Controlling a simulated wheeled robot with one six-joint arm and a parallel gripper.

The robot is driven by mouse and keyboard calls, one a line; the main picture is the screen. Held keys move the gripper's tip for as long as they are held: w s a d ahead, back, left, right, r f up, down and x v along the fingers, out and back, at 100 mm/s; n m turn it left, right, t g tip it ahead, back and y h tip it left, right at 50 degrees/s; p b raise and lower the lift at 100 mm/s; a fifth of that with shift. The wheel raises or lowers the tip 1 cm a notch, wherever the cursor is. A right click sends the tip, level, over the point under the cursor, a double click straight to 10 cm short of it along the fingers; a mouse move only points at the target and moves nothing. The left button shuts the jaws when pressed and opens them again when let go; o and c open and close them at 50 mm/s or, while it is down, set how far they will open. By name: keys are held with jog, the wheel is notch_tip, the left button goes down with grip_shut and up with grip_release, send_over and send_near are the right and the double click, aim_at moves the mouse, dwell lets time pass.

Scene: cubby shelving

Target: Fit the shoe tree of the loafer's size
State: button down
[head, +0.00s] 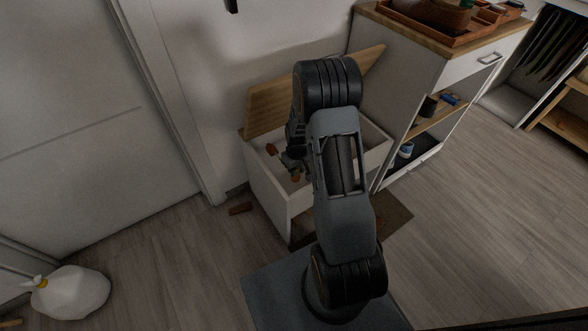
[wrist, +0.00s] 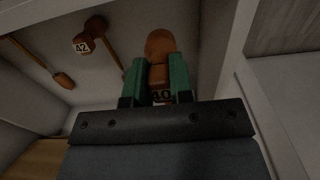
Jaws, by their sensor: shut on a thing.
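My gripper (wrist: 158,80) has its green fingers closed on an orange-brown wooden shoe tree (wrist: 160,45), with a tag that seems to read 40 (wrist: 162,96). In the head view my gripper (head: 293,163) is inside the open white storage bench (head: 268,190). A second shoe tree, tagged 42 (wrist: 82,46), lies in the bench to the left. A third shoe tree (wrist: 62,80) lies farther left, with no readable tag. An orange shoe tree end (head: 271,149) also shows in the head view. I cannot make out the loafer with certainty.
The bench's wooden lid (head: 270,103) stands open against the wall. A white cabinet (head: 420,75) with a brown tray (head: 462,39) on top stands at the right. A white bag-like object (head: 72,293) sits at lower left.

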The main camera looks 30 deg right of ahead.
jog(key=shift+r+p, duration=2.8)
jog(key=shift+r, duration=0.75)
